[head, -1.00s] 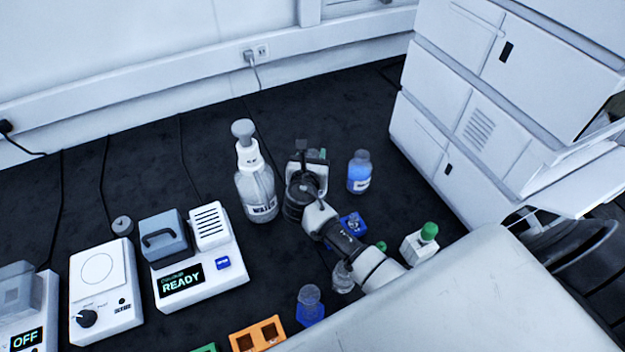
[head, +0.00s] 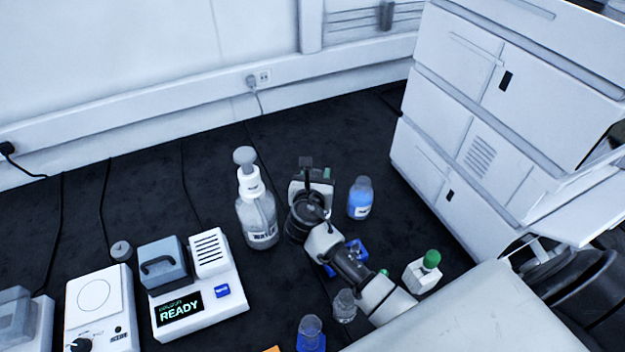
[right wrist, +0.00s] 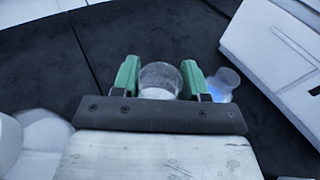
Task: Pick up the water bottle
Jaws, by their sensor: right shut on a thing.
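The water bottle (head: 258,222), clear with a white neck, a grey top and a "WATER" label, stands upright on the dark bench in the head view. My right gripper (right wrist: 160,78) is just right of it in that view, its arm coming from the lower right. In the right wrist view its green fingers are shut on a clear round vessel (right wrist: 160,81) with whitish contents. In the head view my wrist mostly hides the gripper and what it holds. A pale, partly cut-off shape at the wrist view's lower left may be the water bottle. My left gripper is not in view.
A bottle of blue liquid (head: 360,199) stands close right of the gripper. A white instrument stack (head: 470,130) rises at the right. A device reading "READY" (head: 222,310) is at the lower left. A green-capped bottle (head: 423,270) stands lower right. The bench behind is mostly clear.

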